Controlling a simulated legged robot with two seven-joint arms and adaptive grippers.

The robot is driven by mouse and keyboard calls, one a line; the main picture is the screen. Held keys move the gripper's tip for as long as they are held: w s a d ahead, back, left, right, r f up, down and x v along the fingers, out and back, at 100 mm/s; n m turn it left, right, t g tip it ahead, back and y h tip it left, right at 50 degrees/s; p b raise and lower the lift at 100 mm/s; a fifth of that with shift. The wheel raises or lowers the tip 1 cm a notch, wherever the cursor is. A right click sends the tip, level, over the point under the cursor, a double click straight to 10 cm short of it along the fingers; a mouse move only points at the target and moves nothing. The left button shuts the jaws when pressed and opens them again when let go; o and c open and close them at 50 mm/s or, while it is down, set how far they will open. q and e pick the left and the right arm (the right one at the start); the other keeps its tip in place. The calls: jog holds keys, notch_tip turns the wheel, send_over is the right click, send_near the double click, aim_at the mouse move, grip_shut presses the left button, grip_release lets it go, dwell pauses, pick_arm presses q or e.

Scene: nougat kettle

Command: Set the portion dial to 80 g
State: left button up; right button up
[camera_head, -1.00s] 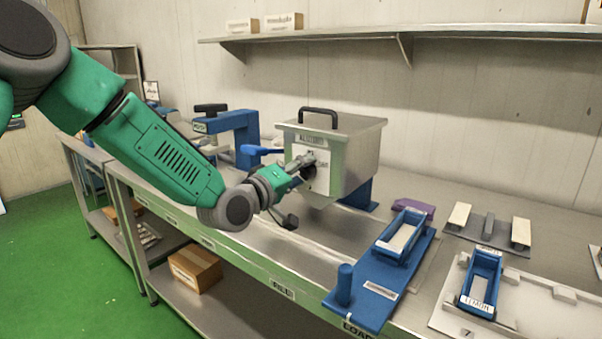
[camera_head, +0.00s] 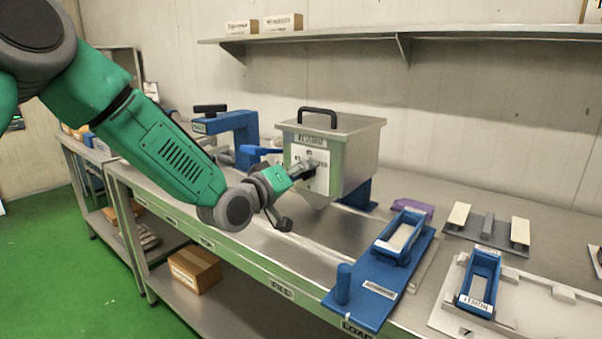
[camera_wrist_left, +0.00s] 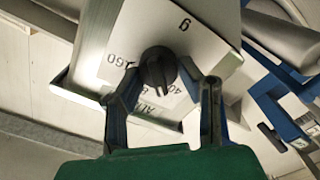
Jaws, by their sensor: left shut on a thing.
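The portion dial is a dark round knob (camera_wrist_left: 158,70) on a white scale plate (camera_wrist_left: 190,38), seen in the left wrist view. The plate is on the front of a steel kettle box (camera_head: 352,160) with a black top handle. My left gripper (camera_head: 312,166) is at the plate, and its fingers (camera_wrist_left: 163,92) are shut on the knob from both sides. The knob's pointer direction is hard to tell. My right gripper is not in view.
A blue lever (camera_head: 262,150) sticks out left of the kettle, near a blue clamp-like stand (camera_head: 232,128). A blue board (camera_head: 378,290) with a post and a blue tray (camera_head: 402,236) lies right of my arm.

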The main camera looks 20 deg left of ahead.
pick_arm(q)
jog(key=m, duration=0.4)
jog(key=shift+s+d+f+m, duration=0.1)
jog(key=shift+f+m, duration=0.1)
jog(key=shift+m, duration=0.1)
jog(key=shift+d+m+b, duration=0.1)
jog(key=shift+m+b, duration=0.5)
jog(key=shift+m, duration=1.3)
jog(key=shift+f, duration=0.1)
jog(key=o, duration=1.1)
jog(key=shift+s+r, duration=0.1)
jog(key=shift+r, duration=0.1)
jog(key=v, duration=1.1)
jog(key=shift+s+a, duration=0.25)
jog(key=shift+s, duration=0.05)
jog(key=shift+f, duration=0.1)
